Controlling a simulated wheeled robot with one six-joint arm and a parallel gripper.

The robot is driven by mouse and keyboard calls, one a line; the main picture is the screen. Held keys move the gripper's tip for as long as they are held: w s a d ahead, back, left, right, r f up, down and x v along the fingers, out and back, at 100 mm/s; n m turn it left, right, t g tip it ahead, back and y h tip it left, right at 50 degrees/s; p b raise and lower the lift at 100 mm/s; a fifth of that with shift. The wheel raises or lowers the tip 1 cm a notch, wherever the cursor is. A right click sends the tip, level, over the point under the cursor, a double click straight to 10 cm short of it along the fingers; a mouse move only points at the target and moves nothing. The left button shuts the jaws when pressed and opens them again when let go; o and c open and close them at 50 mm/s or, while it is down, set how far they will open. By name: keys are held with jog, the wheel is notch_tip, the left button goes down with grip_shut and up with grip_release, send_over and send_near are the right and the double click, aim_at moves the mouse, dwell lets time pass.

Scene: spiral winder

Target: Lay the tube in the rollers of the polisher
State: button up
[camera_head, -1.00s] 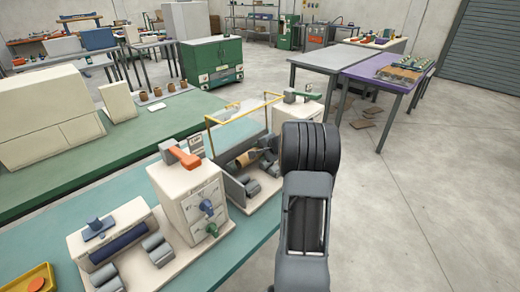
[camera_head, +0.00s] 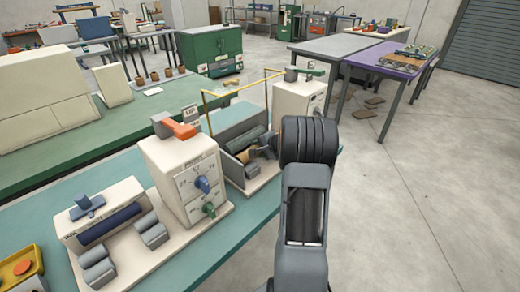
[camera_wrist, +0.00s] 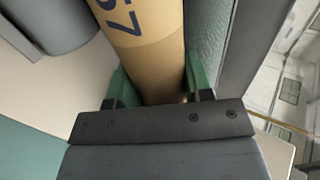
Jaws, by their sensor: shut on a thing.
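My gripper (camera_wrist: 158,82) is shut on a tan tube with dark printed figures (camera_wrist: 145,35), its green pads on both sides in the wrist view. In the head view only a small tan part of the tube (camera_head: 243,156) shows beside the dark gripper, inside the machine with the yellow guard frame (camera_head: 238,83), which looks like the polisher. A grey roller (camera_wrist: 52,20) lies left of the tube in the wrist view. My arm hides much of the polisher's near right side. I cannot tell whether the tube touches the rollers.
A cream control box (camera_head: 180,178) with an orange lever, a blue knob and a green knob stands left of the tube. A unit with grey rollers (camera_head: 150,230) and a yellow tray (camera_head: 20,270) are further left. Another cream box (camera_head: 297,100) stands behind my arm.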

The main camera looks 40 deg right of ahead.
jog(key=shift+f, duration=0.1)
jog(key=o, duration=1)
jog(key=v, duration=1.3)
jog(key=shift+s+d, duration=0.1)
jog(key=shift+s, duration=0.25)
jog(key=shift+r, duration=0.3)
notch_tip(320, 180, up, 7)
jog(key=p, duration=0.4)
jog(key=shift+f, duration=0.15)
